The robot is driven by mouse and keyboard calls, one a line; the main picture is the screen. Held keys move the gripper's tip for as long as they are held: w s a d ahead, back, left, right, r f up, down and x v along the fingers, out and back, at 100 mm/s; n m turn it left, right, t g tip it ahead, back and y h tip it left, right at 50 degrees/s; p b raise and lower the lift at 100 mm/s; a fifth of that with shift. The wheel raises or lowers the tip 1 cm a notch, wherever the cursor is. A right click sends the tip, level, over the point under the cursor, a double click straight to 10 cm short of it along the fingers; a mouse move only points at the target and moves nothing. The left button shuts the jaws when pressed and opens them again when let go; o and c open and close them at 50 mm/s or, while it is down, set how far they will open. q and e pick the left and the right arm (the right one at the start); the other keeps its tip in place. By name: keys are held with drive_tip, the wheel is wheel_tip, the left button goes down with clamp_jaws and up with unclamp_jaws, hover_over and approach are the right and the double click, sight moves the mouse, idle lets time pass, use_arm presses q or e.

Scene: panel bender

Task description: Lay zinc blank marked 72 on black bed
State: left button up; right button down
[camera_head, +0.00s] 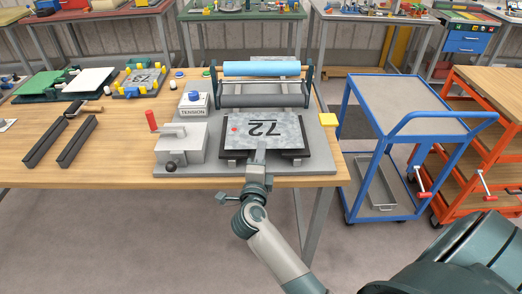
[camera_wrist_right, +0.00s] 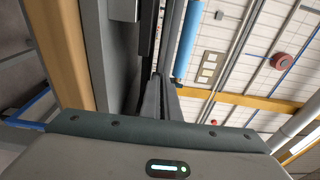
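The zinc blank marked 72 (camera_head: 285,130) is a mottled grey sheet with a red dot at its left; its number reads upside down. It lies over the black bed (camera_head: 300,154), whose dark edge shows at the front and right. I cannot tell whether the blank touches the bed or is just above it. My right gripper (camera_head: 260,148) is at the blank's front edge, its fingers close together and seemingly shut on it. In the right wrist view the fingers (camera_wrist_right: 163,95) are close together, with the sheet not clearly seen. My left gripper is not in view.
Behind the bed are a blue roller (camera_head: 262,68) and a dark roller (camera_head: 262,100). To the left are a grey block with a red-knobbed lever (camera_head: 180,143) and a TENSION box (camera_head: 194,104). A blue cart (camera_head: 398,92) stands right of the table.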

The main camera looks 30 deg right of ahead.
drive_tip(key=shift+f, duration=0.5)
drive_tip(key=shift+p, duration=0.3)
idle(0.6)
drive_tip(key=shift+f, duration=0.5)
idle(1.2)
drive_tip(key=c, duration=1.9)
unclamp_jaws()
drive_tip(key=shift+f, duration=0.1)
drive_tip(key=shift+c, duration=0.2)
